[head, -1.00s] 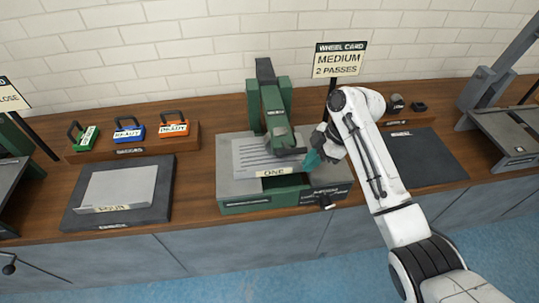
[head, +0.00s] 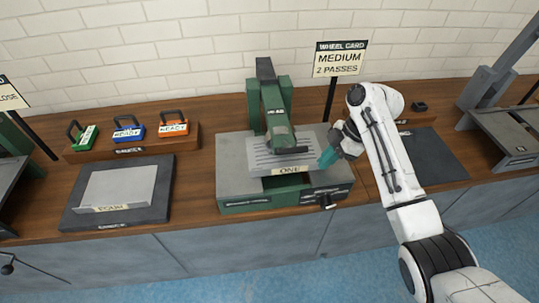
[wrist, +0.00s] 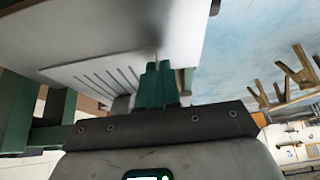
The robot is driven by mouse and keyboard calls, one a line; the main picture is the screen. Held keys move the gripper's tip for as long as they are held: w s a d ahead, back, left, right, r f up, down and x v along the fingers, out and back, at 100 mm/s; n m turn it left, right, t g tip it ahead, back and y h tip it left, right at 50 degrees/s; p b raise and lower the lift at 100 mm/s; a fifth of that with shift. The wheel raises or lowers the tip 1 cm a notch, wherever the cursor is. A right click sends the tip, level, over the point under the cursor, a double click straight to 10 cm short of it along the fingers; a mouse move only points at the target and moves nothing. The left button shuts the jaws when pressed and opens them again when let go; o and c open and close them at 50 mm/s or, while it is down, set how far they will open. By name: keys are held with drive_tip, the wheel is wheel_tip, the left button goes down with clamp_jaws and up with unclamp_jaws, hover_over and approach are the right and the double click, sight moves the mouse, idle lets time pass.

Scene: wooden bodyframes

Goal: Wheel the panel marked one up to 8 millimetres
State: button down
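The panel marked ONE (head: 258,160) is a light grey sheet with several grooves. It lies on the bed of the green wheeling machine (head: 276,118), under the machine's head, with its label on the front edge. In the wrist view the panel (wrist: 92,72) runs from the fingers toward the left. My gripper (head: 327,158) is at the panel's right edge. Its teal fingers (wrist: 158,75) are close together on that edge, so it looks shut on the panel. The machine's wheel contact is hidden. The wheel card (head: 340,60) reads MEDIUM, 2 PASSES.
The panel marked FOUR (head: 118,187) lies on a dark mat at the left. Green, blue and orange handled blocks (head: 128,132) stand in a wooden rack. A bare dark mat (head: 440,158) lies right of the machine, partly behind my arm. Another machine (head: 505,130) stands at the far right.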

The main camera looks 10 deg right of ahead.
drive_tip(key=shift+s+d+f, duration=0.1)
drive_tip(key=shift+d+f, duration=0.1)
drive_tip(key=shift+d, duration=0.45)
drive_tip(key=shift+s+d+f, duration=0.1)
drive_tip(key=shift+d+f, duration=0.05)
drive_tip(key=shift+d, duration=0.45)
drive_tip(key=c, duration=1.4)
unclamp_jaws()
drive_tip(key=shift+d, duration=0.1)
drive_tip(key=shift+c, duration=0.2)
drive_tip(key=shift+o, duration=0.9)
drive_tip(key=shift+w+r, duration=0.15)
drive_tip(key=o, duration=0.6)
drive_tip(key=shift+r, duration=0.1)
drive_tip(key=shift+c, duration=0.2)
